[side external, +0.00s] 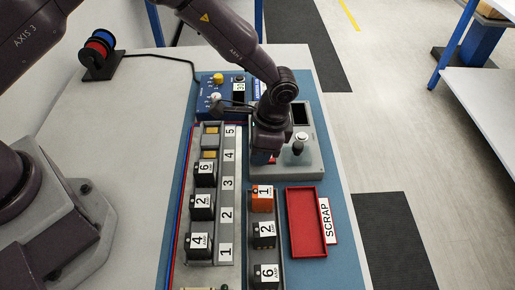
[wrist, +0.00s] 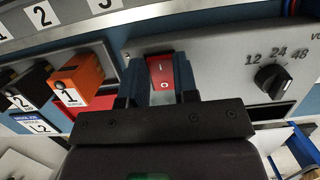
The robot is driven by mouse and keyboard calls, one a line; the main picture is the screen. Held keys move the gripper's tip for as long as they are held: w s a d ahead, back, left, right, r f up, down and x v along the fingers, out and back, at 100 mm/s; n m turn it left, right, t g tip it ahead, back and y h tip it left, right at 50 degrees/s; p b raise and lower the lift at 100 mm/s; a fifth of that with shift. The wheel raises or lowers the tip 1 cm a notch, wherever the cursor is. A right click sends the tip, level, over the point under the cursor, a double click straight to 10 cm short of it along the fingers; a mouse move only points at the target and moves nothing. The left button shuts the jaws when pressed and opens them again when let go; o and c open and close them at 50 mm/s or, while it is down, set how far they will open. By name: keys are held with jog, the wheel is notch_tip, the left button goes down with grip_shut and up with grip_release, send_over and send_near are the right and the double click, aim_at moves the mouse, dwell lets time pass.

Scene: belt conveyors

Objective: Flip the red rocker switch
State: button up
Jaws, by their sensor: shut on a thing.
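The red rocker switch (wrist: 166,70), marked I and O, is set in the grey panel (wrist: 215,45) straight ahead in the wrist view. My gripper (wrist: 160,85) is at the switch, with one dark finger on each side of it, shut on it. The fingers hide the lower sides of the switch. In the side view my gripper (side external: 272,150) points down over the grey box (side external: 310,160), and only a small red patch shows beside it. I cannot tell which way the rocker is tipped.
A dark rotary knob (wrist: 274,80) marked 12, 24, 48 is right of the switch. An orange block (wrist: 82,80) labelled 1 and dark numbered blocks stand to the left. A red scrap tray (side external: 306,222) lies in front of the grey box. A blue control box (side external: 222,92) stands behind.

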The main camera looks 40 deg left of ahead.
jog(key=shift+g+y, duration=0.3)
jog(key=o, duration=0.9)
jog(key=v, duration=1.3)
